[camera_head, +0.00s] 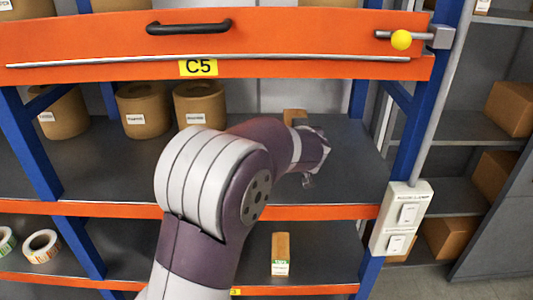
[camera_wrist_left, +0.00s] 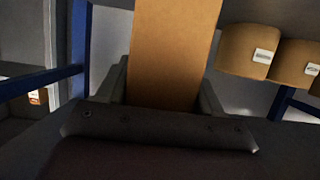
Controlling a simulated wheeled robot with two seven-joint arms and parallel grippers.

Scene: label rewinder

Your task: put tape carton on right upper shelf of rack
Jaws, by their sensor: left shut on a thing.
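My left gripper (camera_wrist_left: 164,85) is shut on a brown tape carton (camera_wrist_left: 175,45), whose plain face stands between the two fingers in the left wrist view. In the head view my left arm reaches into the right part of the shelf under the orange C5 beam. The top of the held carton (camera_head: 294,115) shows just behind my wrist; its lower part and the fingertips are hidden there. I cannot tell whether the carton touches the shelf deck (camera_head: 345,180). My right gripper is in neither view.
Large brown rolls (camera_head: 200,104) stand on the left part of the same shelf. Blue rack posts (camera_head: 408,150) and the orange beam (camera_head: 300,60) frame the opening. A white switch box (camera_head: 402,218) is at the right post.

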